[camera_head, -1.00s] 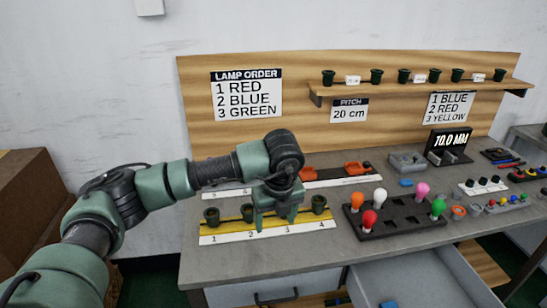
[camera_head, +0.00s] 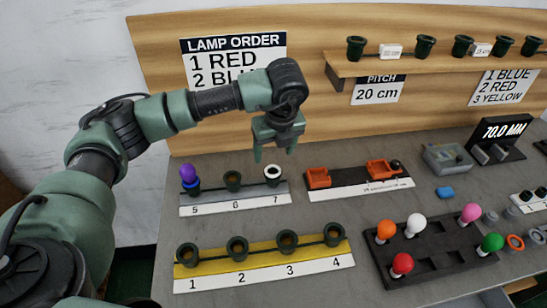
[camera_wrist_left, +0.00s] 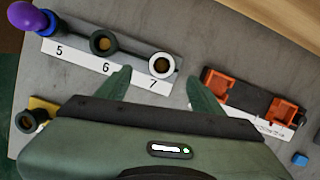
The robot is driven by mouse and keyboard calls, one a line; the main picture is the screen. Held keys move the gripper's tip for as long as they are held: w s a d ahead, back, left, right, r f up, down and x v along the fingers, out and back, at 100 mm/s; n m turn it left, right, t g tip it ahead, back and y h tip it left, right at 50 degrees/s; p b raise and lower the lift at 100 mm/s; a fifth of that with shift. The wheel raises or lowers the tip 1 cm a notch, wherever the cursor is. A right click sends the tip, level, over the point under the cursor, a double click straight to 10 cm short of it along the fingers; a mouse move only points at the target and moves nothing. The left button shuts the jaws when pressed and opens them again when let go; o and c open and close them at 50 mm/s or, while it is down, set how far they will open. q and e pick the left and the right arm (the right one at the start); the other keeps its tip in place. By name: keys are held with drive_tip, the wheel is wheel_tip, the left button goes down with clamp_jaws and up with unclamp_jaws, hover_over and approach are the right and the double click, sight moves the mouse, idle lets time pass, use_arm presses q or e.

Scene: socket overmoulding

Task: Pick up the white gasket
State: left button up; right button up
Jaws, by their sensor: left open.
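The white gasket (camera_head: 272,171) is a white ring around the top of the dark socket above number 7 on the grey strip. It also shows in the left wrist view (camera_wrist_left: 161,65), between and slightly beyond my fingertips. My left gripper (camera_head: 275,153) is open and empty, with its fingers pointing down above the gasket and apart from it. Its two green fingers also show in the left wrist view (camera_wrist_left: 157,76). My right gripper is not in view.
Socket 5 beside it holds a purple bulb (camera_head: 188,174) with a blue ring; socket 6 (camera_head: 232,179) looks bare. A yellow strip (camera_head: 262,254) with several sockets lies in front. An orange-jawed fixture (camera_head: 345,179) is to the right. A dark bulb tray (camera_head: 437,250) lies at front right.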

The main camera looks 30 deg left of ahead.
sight(274, 166)
use_arm(q)
drive_tip(key=x, duration=0.1)
drive_tip(key=b+x, duration=0.1)
drive_tip(key=shift+s+f, duration=0.1)
drive_tip(key=shift+f, duration=0.25)
drive_tip(key=shift+f+b, duration=0.3)
drive_tip(key=shift+f, duration=0.05)
drive_tip(key=b+x, duration=0.1)
drive_tip(key=x, duration=0.3)
drive_tip(key=shift+d+b, duration=0.2)
drive_tip(key=shift+b, duration=0.2)
drive_tip(key=shift+w+f, duration=0.1)
drive_tip(key=shift+w, duration=0.15)
drive_tip(key=c, duration=1.4)
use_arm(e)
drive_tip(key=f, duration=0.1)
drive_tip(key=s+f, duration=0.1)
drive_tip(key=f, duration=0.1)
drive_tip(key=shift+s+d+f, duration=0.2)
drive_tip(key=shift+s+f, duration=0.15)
